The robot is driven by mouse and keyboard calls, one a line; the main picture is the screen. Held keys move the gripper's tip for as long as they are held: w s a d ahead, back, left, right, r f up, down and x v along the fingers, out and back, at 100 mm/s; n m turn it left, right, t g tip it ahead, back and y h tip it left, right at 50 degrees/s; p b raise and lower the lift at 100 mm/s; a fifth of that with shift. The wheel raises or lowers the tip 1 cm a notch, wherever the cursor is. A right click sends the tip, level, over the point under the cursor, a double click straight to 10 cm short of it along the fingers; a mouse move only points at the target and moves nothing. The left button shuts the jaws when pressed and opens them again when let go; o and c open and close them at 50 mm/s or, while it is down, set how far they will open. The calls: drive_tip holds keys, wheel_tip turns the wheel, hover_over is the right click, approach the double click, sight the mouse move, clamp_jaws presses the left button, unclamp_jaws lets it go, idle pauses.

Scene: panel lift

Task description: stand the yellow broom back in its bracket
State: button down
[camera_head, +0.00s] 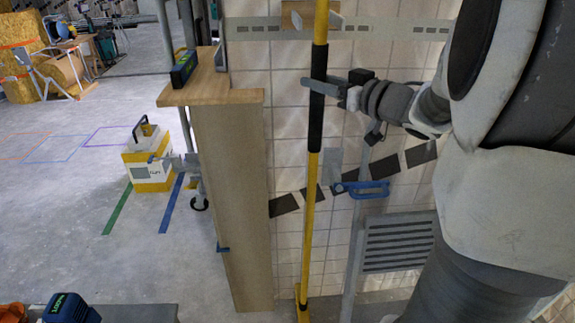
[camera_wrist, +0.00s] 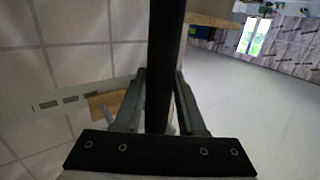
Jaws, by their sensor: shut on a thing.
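The yellow broom (camera_head: 308,210) stands nearly upright in front of the tiled wall, its yellow foot (camera_head: 300,296) low near the floor. My gripper (camera_head: 326,86) is shut on its black grip section. The wrist view shows the dark handle (camera_wrist: 165,50) between both fingers of my gripper (camera_wrist: 160,75). The bracket (camera_head: 296,19) is a wooden block with pale prongs on the wall rail, above my gripper. In the head view the pole crosses it between the prongs; I cannot tell whether it sits inside. In the wrist view the bracket (camera_wrist: 103,103) shows left of the handle, partly hidden.
A wooden cabinet (camera_head: 240,180) stands close left of the broom, with a level (camera_head: 184,68) on top. A blue-handled tool (camera_head: 366,188) and a grey grille (camera_head: 396,243) are right of the broom. A yellow-white box (camera_head: 148,160) stands on open floor at left.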

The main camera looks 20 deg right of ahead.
sight(321, 124)
wheel_tip(321, 124, down, 9)
drive_tip(key=b, duration=0.3)
drive_tip(key=shift+f+b, duration=0.15)
drive_tip(key=shift+b, duration=0.25)
drive_tip(key=shift+f, duration=0.1)
drive_tip(key=c, duration=0.5)
unclamp_jaws()
drive_tip(key=shift+f, duration=0.1)
drive_tip(key=shift+r, duration=0.25)
drive_tip(key=p+v, duration=0.3)
drive_tip(key=v, duration=0.9)
drive_tip(key=shift+f, duration=0.1)
